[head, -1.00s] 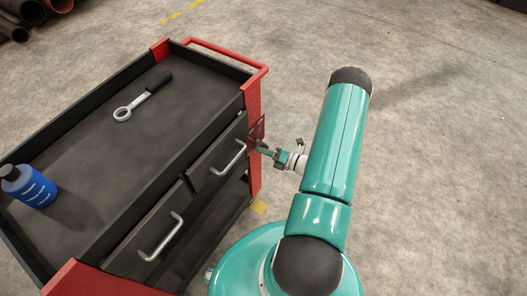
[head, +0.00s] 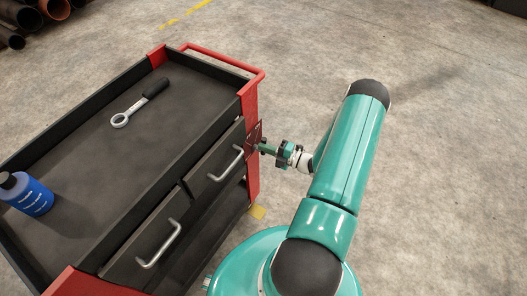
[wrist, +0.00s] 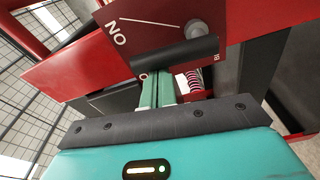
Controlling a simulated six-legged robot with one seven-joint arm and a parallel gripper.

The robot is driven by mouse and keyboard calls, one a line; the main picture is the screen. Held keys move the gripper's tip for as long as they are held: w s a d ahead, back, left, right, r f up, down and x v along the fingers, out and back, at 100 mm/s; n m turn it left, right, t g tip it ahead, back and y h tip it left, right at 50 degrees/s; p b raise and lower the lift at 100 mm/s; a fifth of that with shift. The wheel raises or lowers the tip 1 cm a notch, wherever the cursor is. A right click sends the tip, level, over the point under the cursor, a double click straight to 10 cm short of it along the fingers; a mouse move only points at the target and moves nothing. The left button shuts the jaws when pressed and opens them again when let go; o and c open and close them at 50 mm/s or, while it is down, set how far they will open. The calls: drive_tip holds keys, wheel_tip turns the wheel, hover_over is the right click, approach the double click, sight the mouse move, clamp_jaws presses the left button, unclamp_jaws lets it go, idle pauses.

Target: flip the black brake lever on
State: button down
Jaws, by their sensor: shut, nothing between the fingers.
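The black brake lever (wrist: 178,56) shows in the wrist view as a dark cylinder lying across a red plate (wrist: 140,28). A round grey pivot (wrist: 197,28) sits above its right part. White letters reading "NO" in the picture are at the plate's upper left; other white marks near its lower edge are partly hidden. My gripper (wrist: 157,90) has its green fingers together, just below the lever; I cannot tell whether they touch it. In the head view my gripper (head: 264,148) is at the cart's right corner, beside the red plate (head: 254,135); the lever is not distinguishable there.
The black and red tool cart (head: 75,110) fills the left, with two drawer handles (head: 160,245) facing my arm. A ring wrench (head: 138,104) and a blue bottle (head: 30,195) are on top. Pipes (head: 25,15) lie far back left. The floor right of my arm is clear.

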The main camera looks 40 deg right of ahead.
drive_tip(key=d+m, duration=0.2)
drive_tip(key=m, duration=0.1)
drive_tip(key=shift+w+r, duration=0.1)
drive_tip(key=shift+w, duration=0.25)
drive_tip(key=shift+d, duration=0.15)
idle(0.5)
drive_tip(key=s+d+r, duration=0.1)
drive_tip(key=s, duration=0.8)
drive_tip(key=shift+s, duration=0.15)
drive_tip(key=shift+r, duration=0.1)
idle(0.5)
